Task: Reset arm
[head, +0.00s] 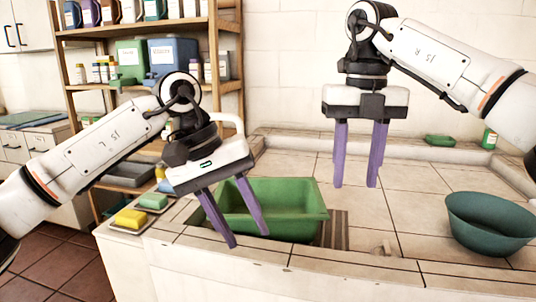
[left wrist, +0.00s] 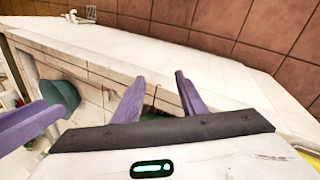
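My left gripper (head: 248,237) is tilted downward over the front rim of the green basin (head: 274,226) in the head view. Its two purple fingers are apart with nothing between them. In the left wrist view its fingers (left wrist: 158,93) also stand apart and empty, above a pale tiled ledge. My right gripper (head: 355,184) points straight down over the tiled counter, right of the green basin. Its purple fingers are apart and empty. Both grippers are raised clear of the counter.
A teal bowl (head: 490,222) sits at the counter's right. A yellow sponge (head: 131,218) and a green sponge (head: 153,201) lie at the left. A wooden shelf (head: 150,28) with bottles and bins stands behind. A green dish (head: 439,141) is at the back right.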

